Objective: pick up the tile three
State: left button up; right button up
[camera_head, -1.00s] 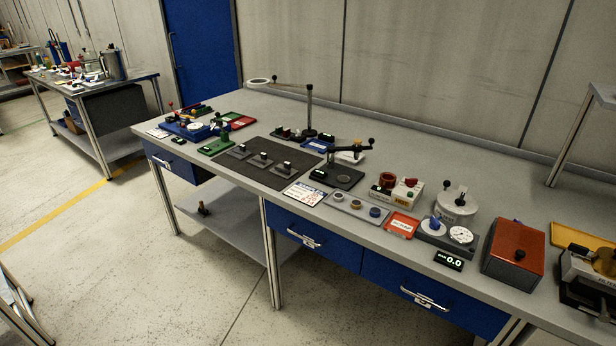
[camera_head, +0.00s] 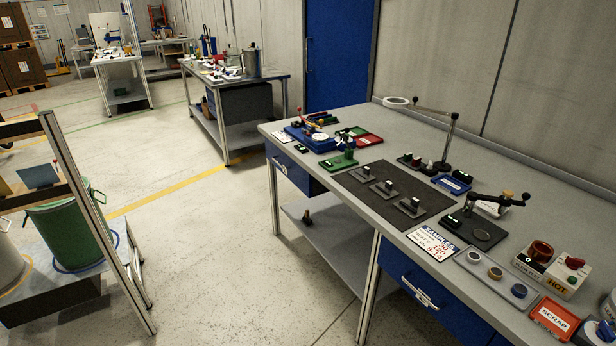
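Three small dark grey pieces sit in a row on the black mat (camera_head: 404,183) on the workbench; they may be the tiles. One is at the left (camera_head: 364,174), one in the middle (camera_head: 384,188) and one at the right (camera_head: 409,207). Each has a small upright part with a pale-green mark on top. The marks are too small to read, so I cannot tell which is tile three. Neither of my grippers is in view.
A "SAMPLER" card (camera_head: 433,243) lies at the mat's right front. A jointed stand (camera_head: 447,140) rises behind the mat, and a green device (camera_head: 340,161) stands to its left. A red scrap tray (camera_head: 554,317) is at the right. The floor left of the bench (camera_head: 220,270) is clear.

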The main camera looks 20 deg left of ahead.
aim_at(385, 191)
jog(key=u, duration=0.55)
jog(key=i, duration=1.4)
jog(key=z, duration=0.95)
jog(key=i, duration=0.65)
jog(key=z, duration=0.75)
